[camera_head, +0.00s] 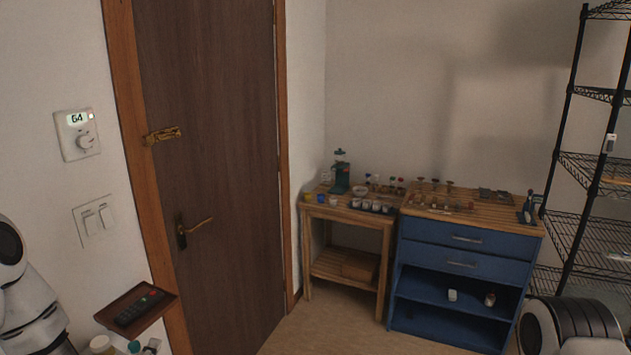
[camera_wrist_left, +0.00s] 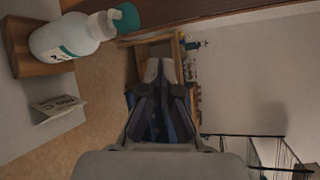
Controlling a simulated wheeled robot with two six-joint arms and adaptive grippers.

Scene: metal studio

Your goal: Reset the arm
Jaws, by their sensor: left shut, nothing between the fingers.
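My left gripper (camera_wrist_left: 160,70) shows in the left wrist view, fingers together and empty, pointing out into the room with nothing touching it. In the head view, white links of my left arm stand at the left edge, and its fingers cannot be made out there. A white and black part of my right arm shows at the lower right corner of the head view. The right gripper is outside both views.
A small wall shelf with a remote (camera_head: 140,307) is near my left arm. A white bottle with a teal cap (camera_wrist_left: 72,36) and a small card (camera_wrist_left: 58,106) are beside the left wrist. A door (camera_head: 208,150), wooden table (camera_head: 345,215), blue cabinet (camera_head: 462,250) and wire rack (camera_head: 590,200) stand beyond.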

